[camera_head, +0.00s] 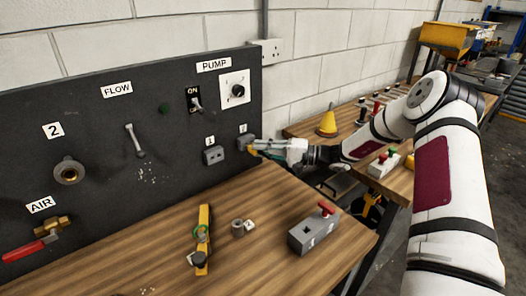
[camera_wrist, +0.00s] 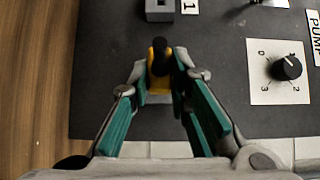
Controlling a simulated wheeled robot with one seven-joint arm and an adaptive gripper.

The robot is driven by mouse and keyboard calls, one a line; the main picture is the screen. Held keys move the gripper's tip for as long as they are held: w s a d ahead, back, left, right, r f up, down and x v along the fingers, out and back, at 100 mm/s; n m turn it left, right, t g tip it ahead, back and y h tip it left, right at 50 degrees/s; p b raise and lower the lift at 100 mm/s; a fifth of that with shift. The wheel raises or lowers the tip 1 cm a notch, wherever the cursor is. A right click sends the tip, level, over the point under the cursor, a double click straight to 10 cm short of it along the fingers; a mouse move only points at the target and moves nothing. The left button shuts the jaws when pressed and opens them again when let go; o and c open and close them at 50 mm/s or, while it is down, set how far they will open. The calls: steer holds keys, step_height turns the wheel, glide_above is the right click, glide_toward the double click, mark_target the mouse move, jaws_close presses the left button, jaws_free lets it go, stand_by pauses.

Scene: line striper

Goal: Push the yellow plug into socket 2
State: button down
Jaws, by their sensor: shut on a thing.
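The yellow plug (camera_wrist: 159,84) is between my gripper's (camera_wrist: 162,82) two green-padded fingers in the wrist view, with a dark part at its upper end. My gripper (camera_head: 256,148) is shut on it. In the head view it is at the right end of the dark panel, right at the grey box of socket 2 (camera_head: 244,143), whose small label is hard to read. The fingers and plug hide most of that socket's face. I cannot tell how deep the plug sits. Socket 1 (camera_head: 213,155) is to the left, and it also shows at the wrist view's top edge (camera_wrist: 159,10).
The dark panel (camera_head: 110,125) also carries a pump knob (camera_head: 237,91), an ON switch (camera_head: 196,100) and a red-handled valve (camera_head: 32,247). On the wooden bench lie a yellow tool (camera_head: 202,240), a small grey cylinder (camera_head: 238,228) and a grey box with a red lever (camera_head: 315,229).

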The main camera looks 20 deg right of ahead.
steer(key=shift+w+a+b, duration=0.2)
steer(key=shift+w+b, duration=0.1)
steer(key=shift+w, duration=0.2)
steer(key=shift+w+a+b, duration=0.2)
steer(key=shift+w+b, duration=0.1)
steer(key=shift+w, duration=0.2)
stand_by(0.8)
steer(key=c, duration=1.4)
jaws_free()
steer(key=o, duration=0.3)
steer(key=shift+p+v, duration=0.4)
steer(key=shift+v, duration=3.1)
